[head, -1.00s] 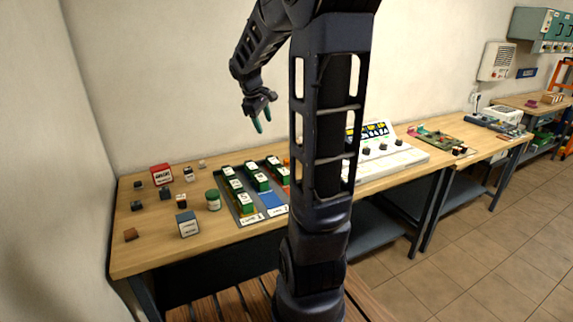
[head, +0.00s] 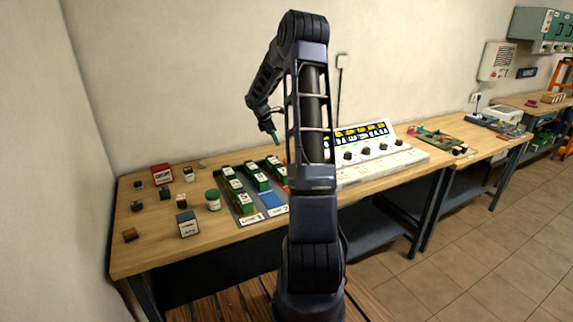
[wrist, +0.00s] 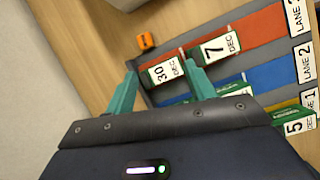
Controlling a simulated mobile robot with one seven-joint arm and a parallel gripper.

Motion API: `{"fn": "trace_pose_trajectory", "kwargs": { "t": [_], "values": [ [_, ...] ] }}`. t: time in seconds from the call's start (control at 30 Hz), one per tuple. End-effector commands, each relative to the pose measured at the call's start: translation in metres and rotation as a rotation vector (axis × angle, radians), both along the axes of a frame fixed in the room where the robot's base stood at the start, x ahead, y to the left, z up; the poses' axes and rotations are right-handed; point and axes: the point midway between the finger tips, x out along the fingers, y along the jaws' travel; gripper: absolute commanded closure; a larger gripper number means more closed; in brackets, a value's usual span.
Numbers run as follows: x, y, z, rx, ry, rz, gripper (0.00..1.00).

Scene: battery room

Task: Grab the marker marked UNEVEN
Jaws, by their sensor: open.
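I cannot read the word UNEVEN on anything in either view, so I cannot tell which thing is that marker. A small orange block (wrist: 147,41) lies on the wood beyond the lanes in the wrist view; any lettering on it is too small to read. My gripper (head: 273,138) hangs above the back of the lane tray in the head view. In the wrist view its teal fingers (wrist: 161,68) are spread and empty. A box labelled 30 DEC (wrist: 163,71) shows between and beyond the fingertips, and a box labelled 7 DEC (wrist: 217,47) is to their right.
The lane tray (head: 246,223) holds several dated boxes. Left of it stand a green jar (head: 213,199), a blue box (head: 187,224), a red box (head: 161,174) and several small dark blocks. A white control panel (head: 385,156) stands to the right.

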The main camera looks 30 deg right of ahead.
Motion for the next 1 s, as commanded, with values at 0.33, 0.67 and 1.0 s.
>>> {"fn": "trace_pose_trajectory", "kwargs": {
  "t": [0.33, 0.67, 1.0],
  "values": [
    [0.029, -0.032, -0.053, 0.009, 0.071, 0.107, 0.45],
    [0.028, -0.045, -0.083, 0.010, 0.076, 0.112, 0.45],
    [0.028, -0.057, -0.110, 0.009, 0.074, 0.111, 0.45]
  ]
}}
